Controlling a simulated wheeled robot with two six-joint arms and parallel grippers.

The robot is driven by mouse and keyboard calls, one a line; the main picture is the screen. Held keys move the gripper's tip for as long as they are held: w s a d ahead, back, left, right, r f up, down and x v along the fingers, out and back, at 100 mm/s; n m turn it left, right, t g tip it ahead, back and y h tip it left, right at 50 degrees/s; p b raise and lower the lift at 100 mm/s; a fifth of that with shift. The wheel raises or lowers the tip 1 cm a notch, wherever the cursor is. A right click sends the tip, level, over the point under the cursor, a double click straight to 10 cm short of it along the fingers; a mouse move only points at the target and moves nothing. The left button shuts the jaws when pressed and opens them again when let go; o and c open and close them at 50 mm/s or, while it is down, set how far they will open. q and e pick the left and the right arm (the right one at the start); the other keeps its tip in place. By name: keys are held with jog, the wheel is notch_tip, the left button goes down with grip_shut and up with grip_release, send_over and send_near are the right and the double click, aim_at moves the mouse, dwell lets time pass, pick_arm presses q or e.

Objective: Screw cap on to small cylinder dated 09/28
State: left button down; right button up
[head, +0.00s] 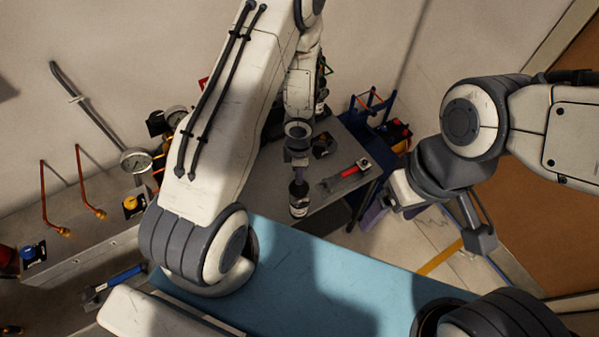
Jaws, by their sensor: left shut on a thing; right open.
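My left gripper (298,176) reaches down over the grey table (262,190) and is shut on a small dark cylinder (299,203) with a pale label band. The cylinder hangs roughly upright below the fingers, near the table's front edge. Its date is too small to read, and I cannot tell whether it touches the table. I cannot make out a separate cap. My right gripper (432,226) is open and empty, off to the right of the table, over the floor.
A red-and-grey tool (345,178) lies on the table right of the cylinder, with a dark block (322,144) behind it. A blue rack (375,108) stands behind the table. A blue surface (300,270) is in front.

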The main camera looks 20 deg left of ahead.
pick_arm(q)
jog(key=shift+c, duration=1.5)
grip_release()
